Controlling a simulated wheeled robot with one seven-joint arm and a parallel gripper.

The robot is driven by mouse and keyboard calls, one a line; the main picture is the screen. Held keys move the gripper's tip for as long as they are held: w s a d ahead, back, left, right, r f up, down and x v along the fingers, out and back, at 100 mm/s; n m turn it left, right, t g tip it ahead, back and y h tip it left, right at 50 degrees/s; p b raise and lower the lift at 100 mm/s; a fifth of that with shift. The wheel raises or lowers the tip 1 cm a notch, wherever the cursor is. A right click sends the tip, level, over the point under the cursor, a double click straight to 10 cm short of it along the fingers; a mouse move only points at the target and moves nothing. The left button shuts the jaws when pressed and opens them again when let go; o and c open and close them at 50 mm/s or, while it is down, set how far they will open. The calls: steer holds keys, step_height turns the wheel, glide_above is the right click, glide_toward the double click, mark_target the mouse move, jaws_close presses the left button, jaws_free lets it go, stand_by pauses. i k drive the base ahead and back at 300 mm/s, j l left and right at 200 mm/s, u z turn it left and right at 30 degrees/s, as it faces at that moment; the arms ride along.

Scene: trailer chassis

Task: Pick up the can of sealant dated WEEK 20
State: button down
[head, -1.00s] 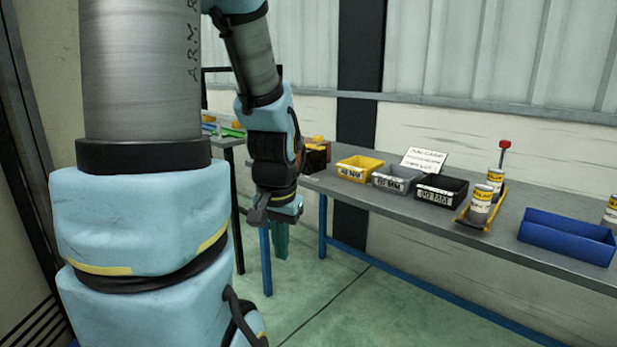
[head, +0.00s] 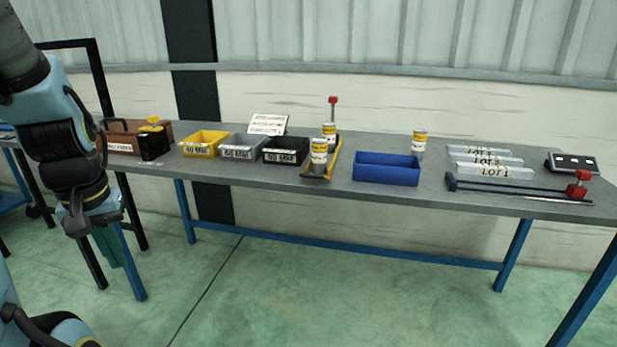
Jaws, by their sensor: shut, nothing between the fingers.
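Three cans with yellow and white labels stand upright on the grey bench in the head view. One can (head: 319,158) is at the front, by a yellow tool. Another can (head: 329,133) stands just behind it. A third can (head: 419,143) stands behind the right end of the blue bin. The dates on the labels are too small to read, so I cannot tell which is WEEK 20. My gripper (head: 75,230) hangs at the left, in front of the bench and well apart from the cans. It is shut and empty.
On the bench (head: 450,194) are yellow (head: 203,150), grey (head: 240,152) and black bins (head: 286,156), a blue bin (head: 387,174), white LOT blocks (head: 484,159) and a long clamp (head: 520,188) at the front right. The floor before the bench is clear.

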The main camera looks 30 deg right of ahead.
mark_target(319, 145)
steer(key=i+z, duration=0.3)
steer(key=i, duration=0.25)
steer(key=i+j+z, duration=0.1)
steer(key=i+z, duration=0.2)
steer(key=i, duration=0.3)
